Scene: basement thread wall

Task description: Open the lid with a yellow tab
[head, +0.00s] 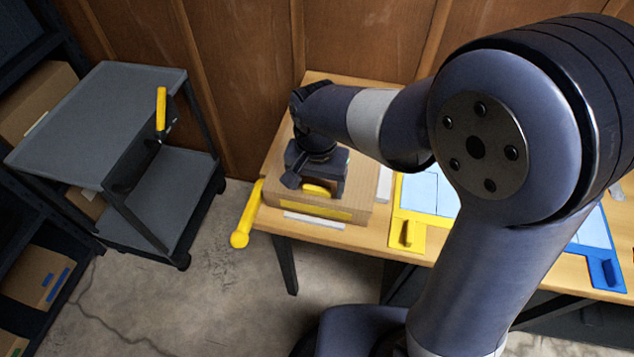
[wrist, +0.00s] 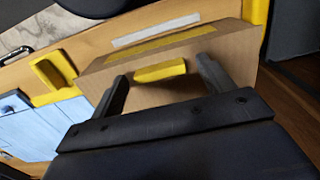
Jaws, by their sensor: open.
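A brown box (head: 365,207) with a flat lid stands on the wooden table near its left end. A yellow tab (head: 320,190) sticks up from the lid near the front edge, and a yellow strip (head: 315,209) runs along that edge. My gripper (head: 314,185) is over the lid, pointing down. In the wrist view my gripper (wrist: 163,69) is open, with one finger on each side of the yellow tab (wrist: 160,72). There is a visible gap between the tab and each finger. The lid lies flat on the box (wrist: 215,45). My arm hides part of the box.
A blue-framed panel (head: 607,268) is farther right. A yellow bar (head: 246,215) sticks out at the table's left end. A grey cart (head: 105,105) stands left; floor between is clear.

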